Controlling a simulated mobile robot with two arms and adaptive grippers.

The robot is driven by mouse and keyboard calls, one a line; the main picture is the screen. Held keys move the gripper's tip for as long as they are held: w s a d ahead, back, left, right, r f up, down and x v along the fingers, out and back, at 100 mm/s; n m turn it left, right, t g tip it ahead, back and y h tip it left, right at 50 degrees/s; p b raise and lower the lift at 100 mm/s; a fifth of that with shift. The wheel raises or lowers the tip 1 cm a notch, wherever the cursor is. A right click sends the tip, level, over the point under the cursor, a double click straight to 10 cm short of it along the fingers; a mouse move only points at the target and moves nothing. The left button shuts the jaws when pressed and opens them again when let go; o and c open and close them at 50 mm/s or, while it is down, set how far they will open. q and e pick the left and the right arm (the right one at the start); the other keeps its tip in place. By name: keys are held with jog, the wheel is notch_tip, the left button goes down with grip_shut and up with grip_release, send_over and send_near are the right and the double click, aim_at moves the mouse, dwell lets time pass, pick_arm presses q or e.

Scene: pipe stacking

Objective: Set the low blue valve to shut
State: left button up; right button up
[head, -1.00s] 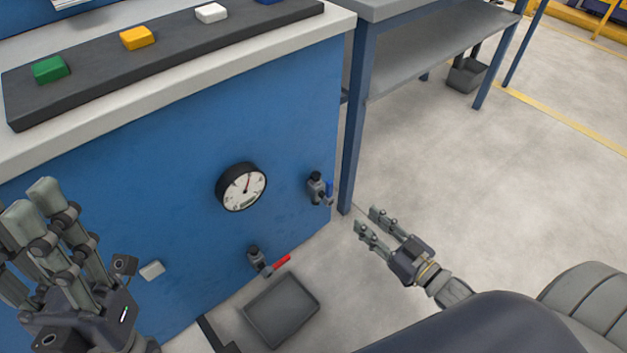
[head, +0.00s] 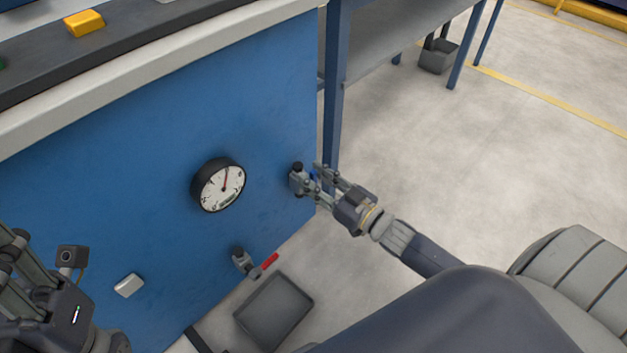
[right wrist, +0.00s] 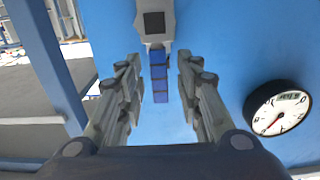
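The low blue valve has a grey body (head: 298,180) on the blue panel near its right edge. Its blue handle (head: 314,174) is mostly hidden by my right gripper (head: 309,180) in the head view. In the right wrist view the blue handle (right wrist: 159,78) lies between the two spread fingers of my right gripper (right wrist: 158,85), with gaps on both sides. The grey valve body (right wrist: 154,22) is at the top there. My left gripper (head: 22,270) is partly cut off at the lower left, away from the valve; its fingertips are not clearly visible.
A red-handled valve (head: 250,263) sits lower on the panel, above a grey tray (head: 274,312) on the floor. A round gauge (head: 218,185) is left of the blue valve. A blue table leg (head: 333,90) stands close behind my right gripper. Open floor lies to the right.

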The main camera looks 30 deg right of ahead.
jog(key=shift+w+a, duration=0.15)
jog(key=shift+w, duration=0.2)
grip_shut()
